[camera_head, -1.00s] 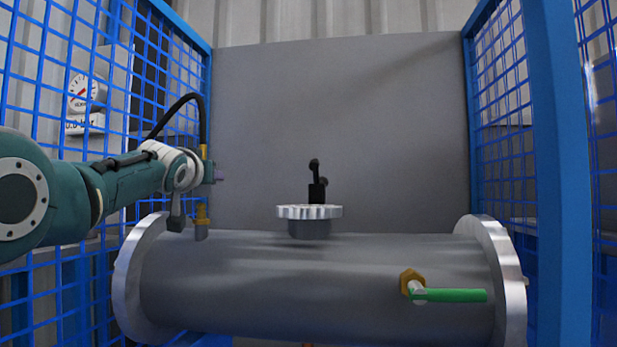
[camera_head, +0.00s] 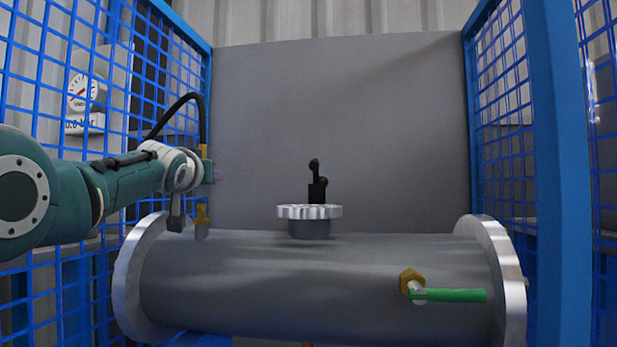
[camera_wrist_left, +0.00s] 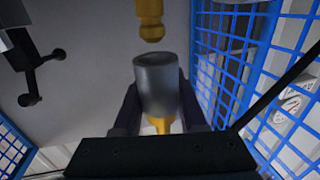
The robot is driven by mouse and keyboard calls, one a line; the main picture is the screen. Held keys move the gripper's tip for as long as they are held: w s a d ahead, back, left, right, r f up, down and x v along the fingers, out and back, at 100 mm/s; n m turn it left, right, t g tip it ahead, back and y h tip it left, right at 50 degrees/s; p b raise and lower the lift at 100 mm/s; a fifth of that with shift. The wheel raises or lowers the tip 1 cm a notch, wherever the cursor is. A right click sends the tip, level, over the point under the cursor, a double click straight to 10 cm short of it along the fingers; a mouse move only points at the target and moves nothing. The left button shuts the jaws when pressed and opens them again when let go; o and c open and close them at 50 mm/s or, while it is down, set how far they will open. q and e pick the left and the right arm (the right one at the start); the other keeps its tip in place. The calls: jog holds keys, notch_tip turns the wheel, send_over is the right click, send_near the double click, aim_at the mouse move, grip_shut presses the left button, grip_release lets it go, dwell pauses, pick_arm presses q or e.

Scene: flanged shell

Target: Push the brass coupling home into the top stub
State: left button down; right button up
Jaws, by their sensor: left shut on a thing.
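My left gripper (camera_wrist_left: 160,95) is shut on the coupling. In the wrist view the coupling shows as a grey sleeve (camera_wrist_left: 156,88) with an open end and a brass part (camera_wrist_left: 160,125) behind it. In the head view the brass part (camera_head: 205,152) sits at the end of a black hose, above the gripper. The brass top stub (camera_head: 202,214) stands upright on the shell's left part, below the gripper. Its tip (camera_wrist_left: 151,32) faces the sleeve's open end in the wrist view, with a small gap between them. My right gripper is not in view.
The grey shell (camera_head: 330,285) has a flanged nozzle (camera_head: 309,212) on top, with a black lever (camera_head: 316,185) above it. A brass fitting with a green handle (camera_head: 450,296) is on the shell's front right. Blue mesh fence panels (camera_head: 495,110) flank both sides. A gauge (camera_head: 83,93) hangs left.

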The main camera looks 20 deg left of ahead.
pick_arm(q)
jog(key=shift+f+b, duration=1.8)
jog(key=shift+f, duration=0.3)
jog(key=shift+c, duration=1.9)
grip_release()
jog(key=shift+s+d+r+p, duration=0.2)
jog(key=shift+s+p, duration=0.15)
jog(key=shift+p, duration=0.55)
jog(key=p+v, duration=0.4)
jog(key=v, duration=0.5)
jog(key=shift+f+p, duration=0.15)
jog(key=shift+p, duration=0.25)
